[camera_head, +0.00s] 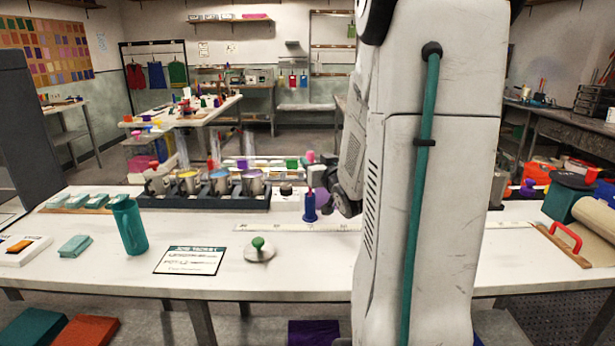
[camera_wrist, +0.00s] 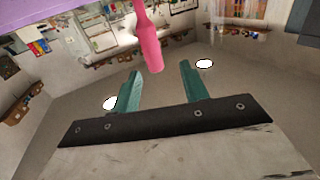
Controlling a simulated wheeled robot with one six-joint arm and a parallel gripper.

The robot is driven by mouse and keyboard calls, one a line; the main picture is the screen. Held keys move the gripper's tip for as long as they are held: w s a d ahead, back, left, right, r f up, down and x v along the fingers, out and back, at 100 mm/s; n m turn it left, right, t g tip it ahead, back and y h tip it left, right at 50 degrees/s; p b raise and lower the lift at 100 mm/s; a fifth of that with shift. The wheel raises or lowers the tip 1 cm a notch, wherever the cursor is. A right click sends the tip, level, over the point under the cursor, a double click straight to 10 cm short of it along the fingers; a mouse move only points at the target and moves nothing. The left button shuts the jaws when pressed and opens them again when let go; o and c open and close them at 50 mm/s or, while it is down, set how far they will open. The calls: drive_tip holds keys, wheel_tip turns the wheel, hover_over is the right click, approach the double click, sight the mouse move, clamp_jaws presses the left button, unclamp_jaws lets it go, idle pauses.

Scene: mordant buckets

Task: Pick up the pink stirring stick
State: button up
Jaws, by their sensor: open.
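The pink stirring stick (camera_wrist: 149,45) shows in the wrist view, thick at its near end and thinner toward the top edge. Its near end lies just beyond and between the two teal fingers of my gripper (camera_wrist: 159,68). The fingers are apart, with nothing held between them; I cannot tell whether either touches the stick. In the head view my arm covers much of the middle, and the fingers cannot be made out. A small pink top (camera_head: 310,156) shows left of the arm there; I cannot tell if it is the same stick.
A dark rack (camera_head: 150,202) holds several metal buckets with coloured contents. A blue handled tool (camera_head: 309,206) stands close to my arm. The front middle is mostly clear.

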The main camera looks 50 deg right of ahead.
sight(312, 157)
drive_tip(key=x, duration=0.5)
drive_tip(key=shift+d+f, duration=0.1)
drive_tip(key=shift+d, duration=0.3)
drive_tip(key=shift+c, duration=0.4)
clamp_jaws()
wheel_tip(312, 157, up, 10)
